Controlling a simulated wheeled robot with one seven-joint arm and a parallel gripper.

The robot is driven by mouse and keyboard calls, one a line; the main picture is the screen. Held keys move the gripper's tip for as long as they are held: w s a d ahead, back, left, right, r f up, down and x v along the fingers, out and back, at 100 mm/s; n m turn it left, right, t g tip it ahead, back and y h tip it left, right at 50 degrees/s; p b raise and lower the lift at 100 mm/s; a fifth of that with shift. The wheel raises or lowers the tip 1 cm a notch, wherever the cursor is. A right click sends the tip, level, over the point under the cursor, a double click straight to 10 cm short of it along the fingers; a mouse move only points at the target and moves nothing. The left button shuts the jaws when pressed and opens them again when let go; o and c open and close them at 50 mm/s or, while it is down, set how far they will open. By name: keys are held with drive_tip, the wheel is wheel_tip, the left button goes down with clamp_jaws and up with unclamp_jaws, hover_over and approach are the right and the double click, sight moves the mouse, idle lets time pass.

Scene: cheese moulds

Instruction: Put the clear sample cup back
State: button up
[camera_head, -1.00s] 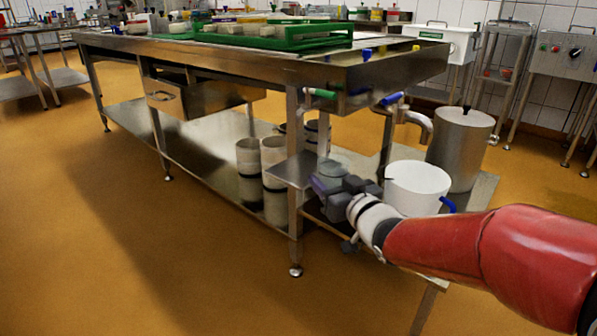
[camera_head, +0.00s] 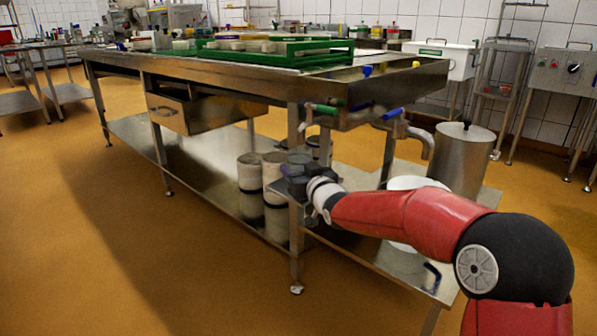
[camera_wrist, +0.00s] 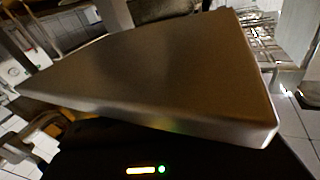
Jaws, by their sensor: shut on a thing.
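My gripper (camera_head: 290,172) is at the small steel shelf (camera_head: 291,190) on the near corner leg of the long steel table. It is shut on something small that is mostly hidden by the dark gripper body. The clear sample cup cannot be made out separately in either view. In the wrist view a flat steel plate with a raised edge (camera_wrist: 160,75) fills the middle, close in front of the camera. The fingertips do not show there.
The steel table (camera_head: 230,65) carries a green rack (camera_head: 290,55). Metal cylinders (camera_head: 250,185) stand on its lower shelf. A white bucket (camera_head: 405,183), partly behind my arm, and a lidded steel pot (camera_head: 462,158) stand at the right. Valves with coloured handles (camera_head: 392,113) jut out above.

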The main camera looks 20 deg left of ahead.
drive_tip(key=shift+f, duration=0.2)
drive_tip(key=shift+f, duration=0.15)
drive_tip(key=o, duration=1.1)
drive_tip(key=shift+r, duration=0.25)
